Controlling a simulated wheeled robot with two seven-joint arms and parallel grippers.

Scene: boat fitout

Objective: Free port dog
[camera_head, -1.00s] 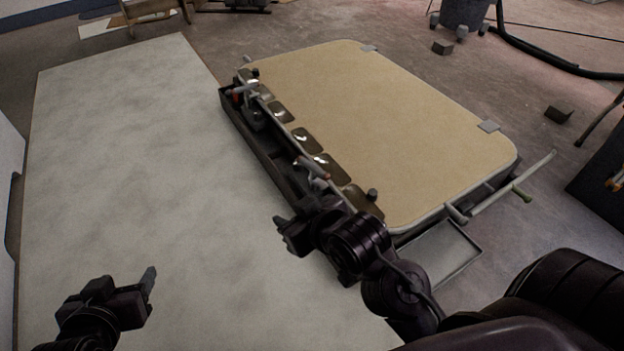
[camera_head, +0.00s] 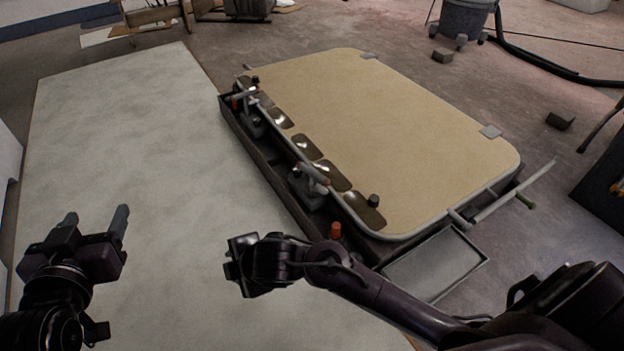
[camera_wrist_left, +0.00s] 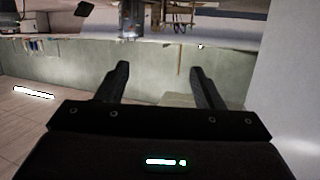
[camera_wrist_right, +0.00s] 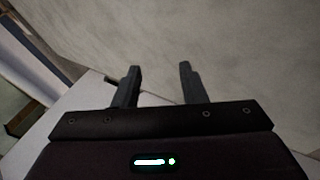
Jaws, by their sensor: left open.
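The tan hatch panel (camera_head: 385,130) lies with a grey rim on a low dark frame. Two dogs with lever handles stand along its left edge: a far dog (camera_head: 252,118) with an orange-red grip and a near dog (camera_head: 308,186) with a brownish grip. I cannot tell which is the port dog. My left gripper (camera_head: 97,215) is open and empty at the lower left, well away from both dogs. My right gripper (camera_head: 232,265) is left of and nearer than the near dog, apart from it. Its fingers stand apart and empty in the right wrist view (camera_wrist_right: 158,80).
A pale board (camera_head: 130,140) fills the left and is clear. An orange-red cylinder (camera_head: 335,231) stands at the frame's near corner, close to my right forearm. A shallow grey tray (camera_head: 435,265) lies beside it. A bar (camera_head: 510,192) juts out at the right.

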